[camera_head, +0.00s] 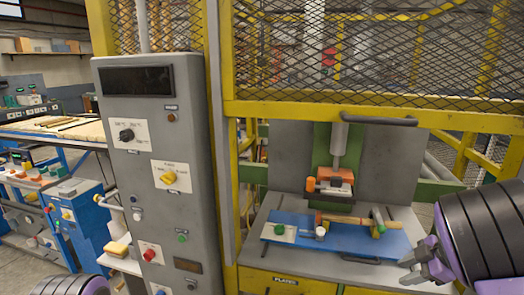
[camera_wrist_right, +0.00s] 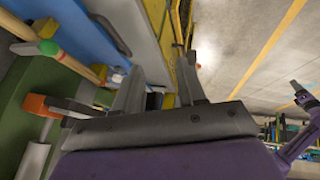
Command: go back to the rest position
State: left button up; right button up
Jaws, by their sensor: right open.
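My right gripper (camera_head: 409,269) is at the lower right of the head view, beside the right end of the machine's table. Its jaws are open, and nothing shows between them. In the right wrist view its two fingers (camera_wrist_right: 160,82) stand apart, with the blue board at the left and the floor beyond. My left arm shows only as a dark and purple link at the bottom left of the head view; its gripper is out of the picture.
A blue board (camera_head: 346,243) lies on the machine's table, holding a wooden piece (camera_head: 347,220). Yellow mesh guarding (camera_head: 375,107) encloses the machine. A grey control cabinet (camera_head: 125,205) stands left. Open floor shows in the right wrist view.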

jog(key=w+a+f+m+t, duration=0.3)
jog(key=a+m+t, duration=0.1)
jog(key=m, duration=0.1)
jog(key=s+a+f+m+t+h+b, duration=0.1)
jog(key=s+f+m+h, duration=0.1)
jog(key=f+m, duration=0.35)
jog(key=s+a+f+m+t+h+b, duration=0.1)
jog(key=s+f+m+b, duration=0.15)
jog(key=f, duration=0.55)
jog(key=s+a+f+m+g+h+b, duration=0.1)
jog(key=s+f+m+g, duration=0.1)
jog(key=s+f, duration=0.4)
jog(key=s+a+f+m+g+h+b, duration=0.1)
jog(key=s+a+f+m+g+h, duration=0.1)
jog(key=s+f, duration=0.5)
jog(key=s+a+f+m+g+h+b, duration=0.1)
jog(key=s+f+m+g, duration=0.3)
jog(key=s, duration=1.2)
notch_tip(320, 180, down, 3)
jog(key=shift+a+r+h+b, duration=0.2)
jog(key=shift+a+h+b, duration=0.1)
jog(key=shift+w, duration=0.1)
